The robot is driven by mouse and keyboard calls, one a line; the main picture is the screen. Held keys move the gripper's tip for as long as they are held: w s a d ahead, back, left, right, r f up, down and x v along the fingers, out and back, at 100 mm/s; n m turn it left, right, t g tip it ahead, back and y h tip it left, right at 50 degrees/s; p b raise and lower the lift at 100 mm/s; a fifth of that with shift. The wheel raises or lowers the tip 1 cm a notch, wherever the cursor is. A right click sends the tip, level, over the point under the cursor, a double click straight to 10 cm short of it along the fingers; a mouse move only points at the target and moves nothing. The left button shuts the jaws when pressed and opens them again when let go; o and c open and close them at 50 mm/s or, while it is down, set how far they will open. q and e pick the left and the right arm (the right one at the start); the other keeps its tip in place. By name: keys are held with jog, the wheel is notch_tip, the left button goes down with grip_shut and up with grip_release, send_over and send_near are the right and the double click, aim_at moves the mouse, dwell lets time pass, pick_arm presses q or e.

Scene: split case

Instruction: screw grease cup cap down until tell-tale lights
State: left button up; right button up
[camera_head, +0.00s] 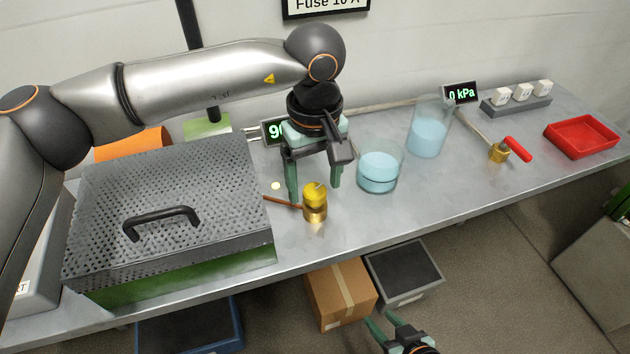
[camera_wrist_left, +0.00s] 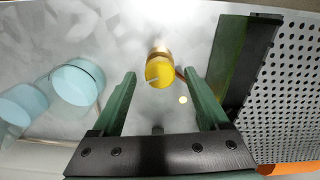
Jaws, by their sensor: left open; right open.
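The grease cup is a small brass body (camera_head: 315,212) with a yellow cap (camera_head: 314,194) on top, standing upright on the bench beside the perforated case. A thin copper-coloured pipe (camera_head: 281,201) runs from it to the left. The cap also shows in the left wrist view (camera_wrist_left: 159,72), ahead of and between the fingers. A small pale disc (camera_head: 276,186), perhaps the tell-tale, sits left of the cup. My left gripper (camera_head: 314,190) is open, pointing down, its fingers apart with nothing between them. My right gripper (camera_head: 382,326) is open and empty, low beyond the bench's front edge.
The perforated case (camera_head: 105,180) with a black handle fills the bench's left. Two containers of blue liquid (camera_head: 380,173) (camera_head: 428,138) stand right of the cup. A red-handled valve (camera_head: 499,152), a red tray (camera_head: 583,137) and a switch block (camera_head: 516,106) are farther right.

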aim_at(315, 190)
pick_arm(q)
notch_tip(315, 190, up, 12)
jog(key=p, duration=0.1)
jog(key=shift+f, duration=0.15)
dwell(0.5)
